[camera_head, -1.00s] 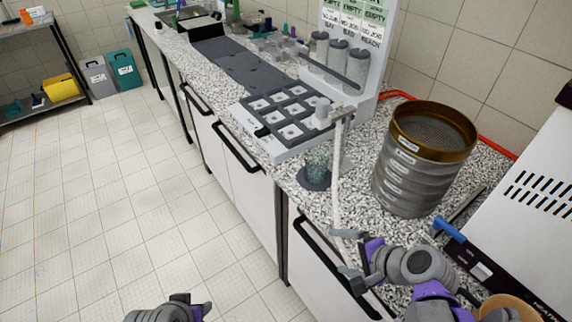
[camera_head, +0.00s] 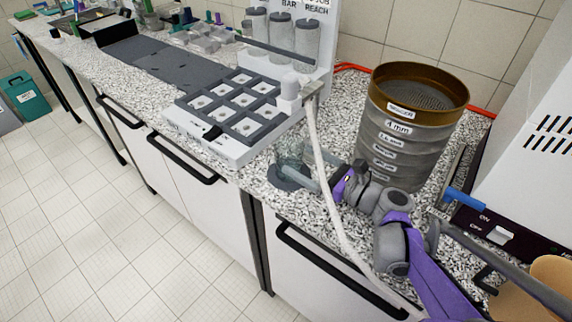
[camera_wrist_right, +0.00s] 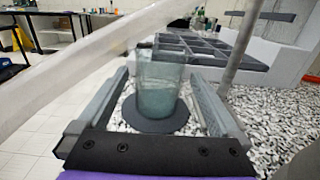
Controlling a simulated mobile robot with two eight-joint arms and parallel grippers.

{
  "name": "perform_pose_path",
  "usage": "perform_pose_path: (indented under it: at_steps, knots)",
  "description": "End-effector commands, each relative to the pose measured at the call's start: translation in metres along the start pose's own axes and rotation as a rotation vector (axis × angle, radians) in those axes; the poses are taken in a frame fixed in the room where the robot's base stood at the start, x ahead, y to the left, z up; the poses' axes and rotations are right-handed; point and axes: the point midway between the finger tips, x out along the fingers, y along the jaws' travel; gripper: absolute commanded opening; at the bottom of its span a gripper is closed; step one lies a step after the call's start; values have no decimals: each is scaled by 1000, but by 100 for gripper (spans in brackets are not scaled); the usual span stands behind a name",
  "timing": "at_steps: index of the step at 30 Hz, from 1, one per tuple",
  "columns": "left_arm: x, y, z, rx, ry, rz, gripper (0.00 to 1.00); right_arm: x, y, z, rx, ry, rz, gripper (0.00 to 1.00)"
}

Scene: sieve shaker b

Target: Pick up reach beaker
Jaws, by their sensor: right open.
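The glass beaker (camera_head: 290,160) stands upright on a round dark pad (camera_head: 288,178) near the front edge of the speckled counter. It also shows in the right wrist view (camera_wrist_right: 160,85), clear and greenish, on its pad (camera_wrist_right: 156,120). My right gripper (camera_head: 308,172) reaches in from the right at beaker height. In the right wrist view its two fingers (camera_wrist_right: 160,105) are open, one on each side of the beaker, with gaps to the glass. A pale diagonal bar crosses in front in that view. My left gripper is not in view.
A white rack with a dark square grid (camera_head: 235,105) lies behind the beaker. A stack of sieves (camera_head: 410,125) stands to the right, close to my right arm. A thin pale pole or tube (camera_head: 325,170) runs down beside the beaker. A white machine (camera_head: 520,160) is at far right.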

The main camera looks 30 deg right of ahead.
Motion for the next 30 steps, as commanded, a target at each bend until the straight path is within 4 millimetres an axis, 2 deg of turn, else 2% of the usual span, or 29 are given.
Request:
perform_pose_path:
  at_steps: [1,4,7,14,21,30]
  knots:
    - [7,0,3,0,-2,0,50,1,0,-15,0,1,1,100]
    - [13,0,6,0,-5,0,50,0,0,-34,0,2,1,100]
    - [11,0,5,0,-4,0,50,17,1,-28,0,1,5,100]
    - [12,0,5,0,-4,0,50,33,1,-27,-2,1,4,100]
    - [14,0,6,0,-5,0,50,68,1,-27,-1,1,4,100]
    - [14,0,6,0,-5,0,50,76,0,-27,-2,1,1,100]
